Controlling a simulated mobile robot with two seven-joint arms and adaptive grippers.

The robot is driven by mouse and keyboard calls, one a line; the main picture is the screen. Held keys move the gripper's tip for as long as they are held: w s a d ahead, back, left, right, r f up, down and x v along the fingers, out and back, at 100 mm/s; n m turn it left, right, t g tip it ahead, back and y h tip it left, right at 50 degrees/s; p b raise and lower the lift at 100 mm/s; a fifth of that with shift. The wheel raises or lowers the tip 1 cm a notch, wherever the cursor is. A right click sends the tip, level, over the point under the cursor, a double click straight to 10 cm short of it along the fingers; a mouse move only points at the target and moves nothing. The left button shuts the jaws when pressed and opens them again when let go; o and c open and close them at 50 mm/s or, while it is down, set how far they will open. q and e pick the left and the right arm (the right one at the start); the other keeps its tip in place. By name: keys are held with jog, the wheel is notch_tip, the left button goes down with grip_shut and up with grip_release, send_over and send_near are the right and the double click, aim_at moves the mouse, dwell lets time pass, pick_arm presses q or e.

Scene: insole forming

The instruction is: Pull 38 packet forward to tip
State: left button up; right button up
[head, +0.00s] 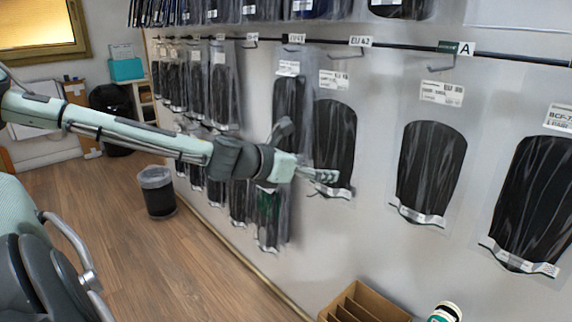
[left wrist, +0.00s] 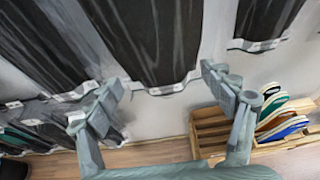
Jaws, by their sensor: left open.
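Several black insole packets in clear sleeves hang along the wall rail; I cannot make out a 38 on any of them. In the head view, my left gripper (head: 322,176) is at the lower part of one black packet (head: 335,135) and partly covers its bottom edge. In the left wrist view, the gripper (left wrist: 166,95) is open, its two fingers wide apart. The lower end of a black packet (left wrist: 145,40), with a white bottom strip, lies between and beyond the fingers. I cannot tell whether they touch it. My right gripper is not in view.
The rail (head: 400,46) carries size tags and more packets to both sides. A wooden divided box (head: 365,303) stands below on the right; the left wrist view shows coloured insoles (left wrist: 282,125) in or by a wooden box.

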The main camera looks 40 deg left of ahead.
pick_arm(q)
jog(key=v, duration=0.8)
jog(key=shift+s+r, duration=0.15)
jog(key=shift+s, duration=0.25)
jog(key=w+d+f+n, duration=0.7)
jog(key=w+f+n, duration=0.15)
jog(key=f, duration=0.25)
notch_tip(320, 180, down, 11)
jog(key=d+n+y, duration=0.1)
jog(key=n, duration=0.8)
jog(key=s+d+f+n+g, duration=0.2)
jog(key=s+f+n, duration=0.4)
jog(key=s+f, duration=0.3)
jog(key=s+d+f+n+g+y, duration=0.1)
jog(key=s+d+f+n+g, duration=0.1)
jog(key=s+f+n+g, duration=0.3)
jog(key=s+d+f+n+g, duration=0.2)
jog(key=s+f+n, duration=0.5)
jog(key=s+f, duration=0.5)
notch_tip(320, 180, down, 5)
jog(key=shift+s+g, duration=0.3)
jog(key=shift+g, duration=0.5)
